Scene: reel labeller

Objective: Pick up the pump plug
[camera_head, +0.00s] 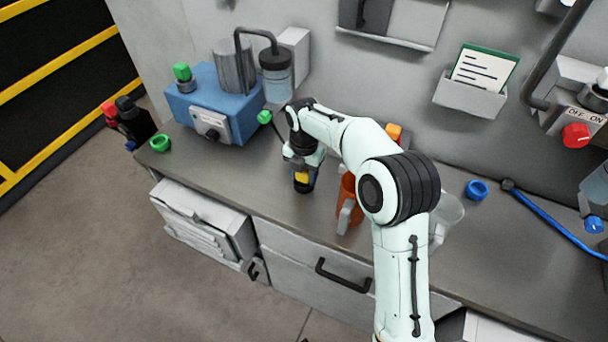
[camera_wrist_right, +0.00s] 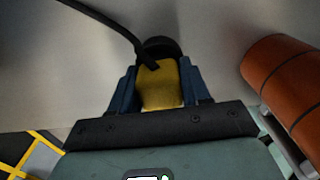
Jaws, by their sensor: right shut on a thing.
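The pump plug is a yellow block with a dark end and a black cable. In the right wrist view the plug (camera_wrist_right: 160,86) sits between the two blue fingers of my right gripper (camera_wrist_right: 155,92), which is shut on it. In the head view my right gripper (camera_head: 302,180) is low over the worktop, left of the orange container, and a bit of the yellow plug (camera_head: 301,177) shows between its fingers. I cannot tell whether the plug touches the worktop. My left gripper is in neither view.
The blue pump unit (camera_head: 207,105) stands at the back left with a clear jar (camera_head: 276,78). An orange container (camera_head: 346,204) is just right of my gripper. A green ring (camera_head: 160,143) and a blue ring (camera_head: 477,190) lie on the worktop (camera_head: 225,185).

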